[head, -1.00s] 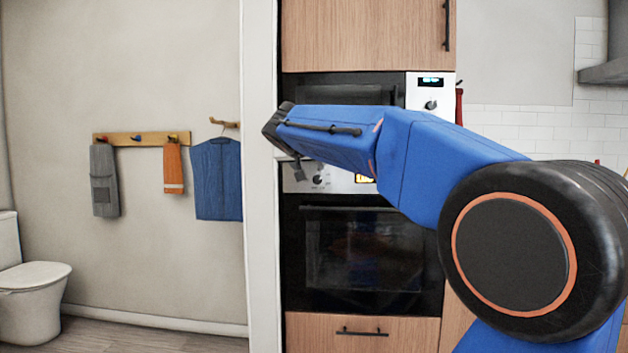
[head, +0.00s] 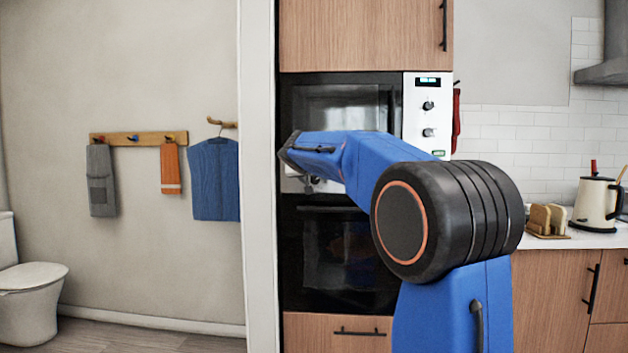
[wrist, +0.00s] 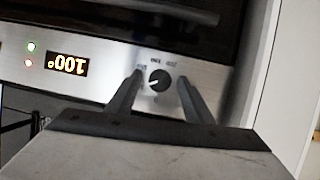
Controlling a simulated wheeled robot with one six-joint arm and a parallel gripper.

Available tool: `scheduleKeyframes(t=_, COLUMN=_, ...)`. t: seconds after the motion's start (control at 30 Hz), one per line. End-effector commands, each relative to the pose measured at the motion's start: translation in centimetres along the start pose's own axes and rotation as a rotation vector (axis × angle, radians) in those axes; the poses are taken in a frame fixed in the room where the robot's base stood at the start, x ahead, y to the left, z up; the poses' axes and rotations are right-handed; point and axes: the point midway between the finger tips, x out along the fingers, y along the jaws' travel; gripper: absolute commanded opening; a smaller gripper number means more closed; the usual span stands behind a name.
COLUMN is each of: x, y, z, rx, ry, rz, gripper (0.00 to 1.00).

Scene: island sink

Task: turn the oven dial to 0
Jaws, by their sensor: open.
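The oven dial (wrist: 159,80) is a round black knob on the silver control panel (wrist: 95,72) in the wrist view. That view is upside down, and the knob's white pointer points to the left in it. Small marks surround the knob, with what looks like a 0 just below it. My gripper (wrist: 160,76) is open, with one dark finger on each side of the dial. I cannot tell if either finger touches it. In the head view my gripper (head: 309,184) is at the oven panel, and my arm hides most of that panel.
An orange display (wrist: 67,64) beside the dial reads 100°, upside down. The black oven door (head: 340,255) is below the panel. A microwave (head: 340,100) with its own knobs is above. A white wall edge (head: 261,180) stands close on the left.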

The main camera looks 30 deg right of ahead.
Motion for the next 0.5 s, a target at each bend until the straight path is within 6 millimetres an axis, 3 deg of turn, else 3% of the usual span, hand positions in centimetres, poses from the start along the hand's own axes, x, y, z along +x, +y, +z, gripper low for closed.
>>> scheduleKeyframes(t=0.27, x=0.05, y=0.01, z=-0.02, rx=0.0, ry=0.0, rz=0.0, gripper=0.45)
scheduleKeyframes(t=0.4, x=0.04, y=0.02, z=-0.02, rx=0.0, ry=0.0, rz=0.0, gripper=0.11)
scheduleKeyframes(t=0.43, x=0.04, y=0.02, z=-0.01, rx=0.0, ry=0.0, rz=0.0, gripper=0.06)
scheduleKeyframes(t=0.5, x=0.04, y=0.03, z=-0.01, rx=0.0, ry=0.0, rz=0.0, gripper=0.06)
